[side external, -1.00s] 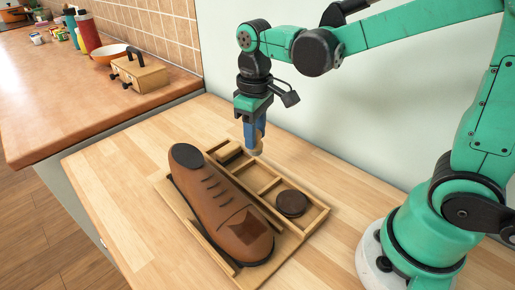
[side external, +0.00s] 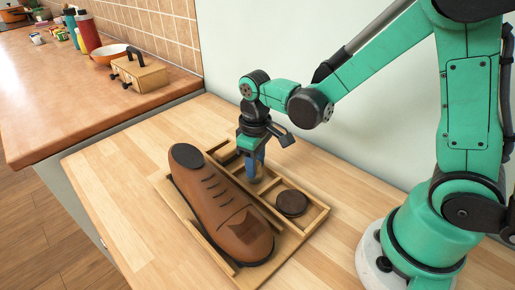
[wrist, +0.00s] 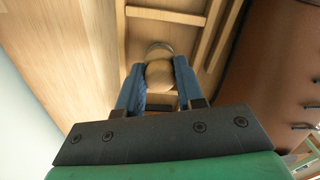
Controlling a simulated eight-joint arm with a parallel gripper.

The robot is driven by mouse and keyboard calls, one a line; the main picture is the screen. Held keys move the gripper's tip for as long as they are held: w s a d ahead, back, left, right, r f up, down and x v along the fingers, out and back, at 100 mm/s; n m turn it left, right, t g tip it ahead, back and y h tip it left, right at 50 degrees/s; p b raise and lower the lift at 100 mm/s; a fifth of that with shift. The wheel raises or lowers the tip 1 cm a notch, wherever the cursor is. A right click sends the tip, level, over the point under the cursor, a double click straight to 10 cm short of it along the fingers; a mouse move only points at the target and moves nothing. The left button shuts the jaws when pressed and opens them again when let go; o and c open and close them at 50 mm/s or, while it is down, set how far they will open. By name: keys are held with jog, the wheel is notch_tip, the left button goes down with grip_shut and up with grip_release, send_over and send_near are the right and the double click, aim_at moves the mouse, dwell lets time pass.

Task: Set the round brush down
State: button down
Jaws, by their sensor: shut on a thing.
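My gripper (side external: 256,172) points down into the wooden tray (side external: 318,220), over a middle compartment beside the shoe. In the wrist view its blue fingers (wrist: 158,82) are shut on the round brush (wrist: 159,74), a pale wooden knob with a greyish rim at its far end. In the side view the fingers and tray wall mostly hide the brush. I cannot tell whether it touches the compartment floor. The brown shoe (side external: 217,205) lies just left of the compartments, and its side also shows at the right of the wrist view (wrist: 280,75).
A dark round tin or pad (side external: 291,203) sits in the near compartment. Thin wooden dividers (wrist: 165,15) stand close around the fingers. The wooden worktop (side external: 120,190) is clear around the tray. A wooden box (side external: 140,75) and an orange bowl (side external: 108,54) are far off on the other counter.

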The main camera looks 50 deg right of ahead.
jog(key=c, duration=0.5)
grip_release()
jog(key=shift+c, duration=0.2)
notch_tip(320, 180, up, 12)
jog(key=shift+s+d+f+m+t, duration=0.45)
jog(key=shift+s+t, duration=0.3)
jog(key=shift+t, duration=0.45)
jog(key=shift+s+d+f+m+t, duration=0.1)
jog(key=shift+s+d+m+t, duration=0.15)
jog(key=shift+s+m+t, duration=0.7)
jog(key=shift+s+d+f+m+t, duration=0.1)
jog(key=shift+s+d+f+t, duration=0.4)
jog(key=shift+t, duration=0.95)
jog(key=shift+s+a+r, duration=0.1)
jog(key=shift+a+r, duration=0.05)
jog(key=shift+r, duration=0.05)
